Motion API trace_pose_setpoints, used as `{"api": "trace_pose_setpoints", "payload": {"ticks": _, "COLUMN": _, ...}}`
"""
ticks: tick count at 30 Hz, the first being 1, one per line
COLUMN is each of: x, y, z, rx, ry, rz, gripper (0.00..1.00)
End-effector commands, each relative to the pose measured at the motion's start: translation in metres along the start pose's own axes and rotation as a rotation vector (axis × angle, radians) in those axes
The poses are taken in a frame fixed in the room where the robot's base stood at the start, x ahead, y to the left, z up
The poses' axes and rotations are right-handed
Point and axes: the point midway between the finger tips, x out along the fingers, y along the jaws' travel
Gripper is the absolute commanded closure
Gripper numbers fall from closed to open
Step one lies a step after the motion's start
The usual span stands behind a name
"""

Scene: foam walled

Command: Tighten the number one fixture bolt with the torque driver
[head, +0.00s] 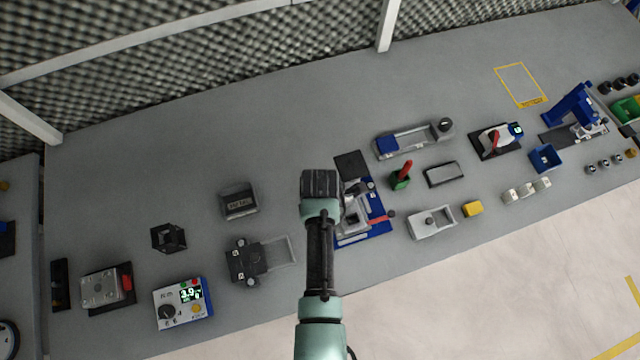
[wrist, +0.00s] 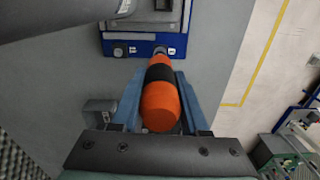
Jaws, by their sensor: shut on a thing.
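My gripper (wrist: 160,108) is shut on the torque driver (wrist: 160,103), which has an orange handle with a black band. In the wrist view the driver lies lengthwise between the fingers, its far end pointing toward a blue-edged unit (wrist: 145,45) with small white labels. I cannot tell whether the tip touches it. In the head view my gripper (head: 320,186) is over the bench beside a blue-based fixture (head: 376,222), and the driver is hidden. A dark block (head: 247,262) with small white labels lies to the left. The number one bolt cannot be made out.
A white and blue box with a lit display (head: 180,303) stands at the front left. The back of the bench (head: 250,120) is clear before the foam wall.

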Motion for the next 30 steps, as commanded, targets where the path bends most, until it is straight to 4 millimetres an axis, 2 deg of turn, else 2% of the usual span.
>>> {"api": "trace_pose_setpoints", "payload": {"ticks": 14, "x": -0.002, "y": 0.001, "z": 0.0, "rx": 0.0, "ry": -0.001, "rz": 0.002, "gripper": 1.0}}
{"api": "trace_pose_setpoints", "payload": {"ticks": 30, "x": -0.033, "y": 0.001, "z": 0.0, "rx": 0.0, "ry": -0.001, "rz": 0.002, "gripper": 1.0}}
